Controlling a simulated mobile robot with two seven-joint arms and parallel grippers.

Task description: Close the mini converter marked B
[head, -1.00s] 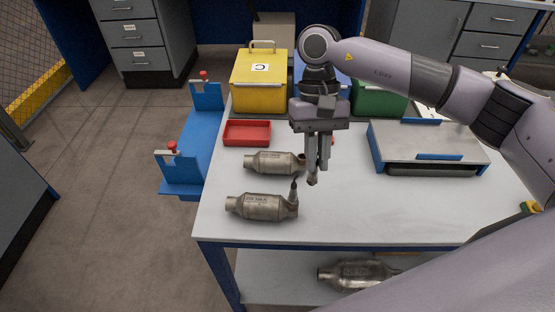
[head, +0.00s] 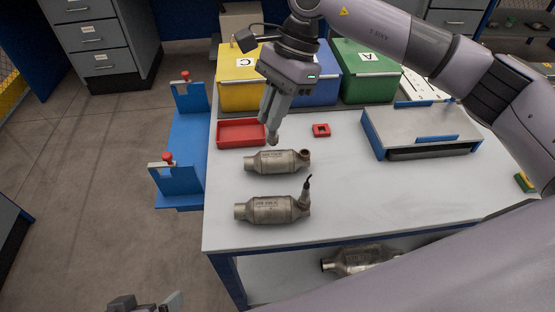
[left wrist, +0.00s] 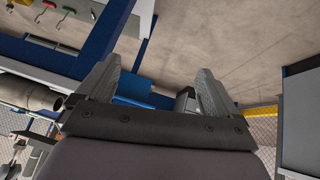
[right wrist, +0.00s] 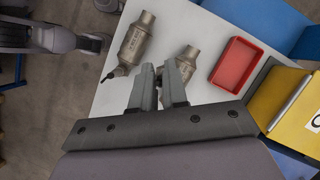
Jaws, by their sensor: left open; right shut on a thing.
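Two metal converters lie on the table: the back converter (head: 275,162) has an open round port at its right end, and the front converter (head: 270,209) has a dark-tipped sensor standing in its right end. Their markings are too small to read, and I see no B. Both show in the right wrist view, the front converter (right wrist: 136,40) clear and the back one partly behind the fingers. My right gripper (head: 271,128) is shut on a small brownish piece (head: 273,140), above the table by the red tray. My left gripper (left wrist: 157,70) is open and empty, away from the table.
The red tray (head: 220,142) lies behind the converters, with a small red block (head: 321,130) to its right. Yellow C, blue and green A bins line the back. A grey flat case (head: 420,125) stands right. Another converter (head: 350,260) is on the lower shelf.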

